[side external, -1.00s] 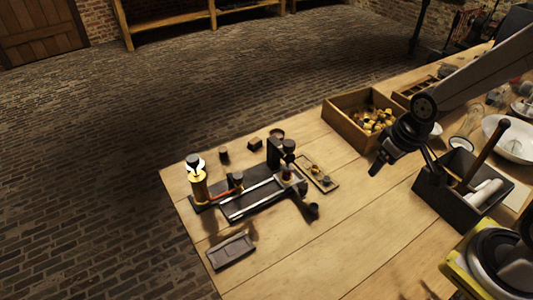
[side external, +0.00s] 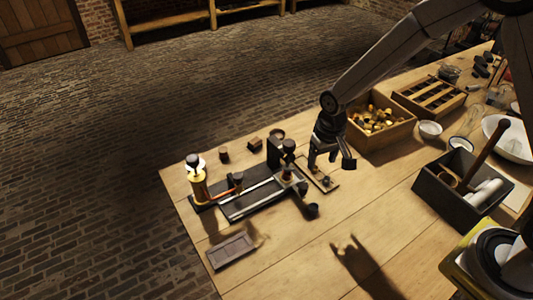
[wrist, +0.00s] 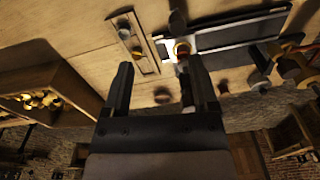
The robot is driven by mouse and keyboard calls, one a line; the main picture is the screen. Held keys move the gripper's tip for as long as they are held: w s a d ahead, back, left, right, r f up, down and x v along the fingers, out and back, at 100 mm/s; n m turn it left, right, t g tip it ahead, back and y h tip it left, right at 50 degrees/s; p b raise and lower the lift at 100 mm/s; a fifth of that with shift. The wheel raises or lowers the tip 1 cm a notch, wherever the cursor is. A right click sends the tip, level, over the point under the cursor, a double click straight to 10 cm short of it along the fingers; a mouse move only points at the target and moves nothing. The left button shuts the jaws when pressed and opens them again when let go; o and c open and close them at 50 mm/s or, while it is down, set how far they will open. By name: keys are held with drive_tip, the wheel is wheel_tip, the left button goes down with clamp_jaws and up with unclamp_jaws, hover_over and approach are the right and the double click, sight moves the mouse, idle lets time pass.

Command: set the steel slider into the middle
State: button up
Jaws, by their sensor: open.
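A dark apparatus board (side external: 236,208) with pale metal rails (side external: 262,188) lies at the left of the table; it also shows in the wrist view (wrist: 240,28). A small knobbed part with dark red (side external: 287,173) sits at the rails' right end; in the wrist view a brass-and-red knob (wrist: 182,48) shows there, beyond my fingertips. I cannot tell for sure which part is the steel slider. My gripper (side external: 332,162) is open and empty, above the small wooden tray right of the board. In the wrist view its two fingers (wrist: 158,78) stand apart.
The small tray (side external: 330,187) holds small brass and grey pieces. A wooden box (side external: 393,137) of brass pieces stands right of my gripper. A brass column (side external: 198,190) rises at the board's left end. A dark flat tray (side external: 231,250) lies in front. The table's front middle is clear.

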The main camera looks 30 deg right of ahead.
sight(304, 186)
drive_tip(key=shift+g, duration=0.3)
drive_tip(key=w+a+f, duration=0.1)
drive_tip(key=f, duration=0.1)
drive_tip(key=w+a+f, duration=0.1)
drive_tip(key=w+f, duration=0.1)
drive_tip(key=shift+a, duration=0.15)
drive_tip(key=shift+f, duration=3.85)
clamp_jaws()
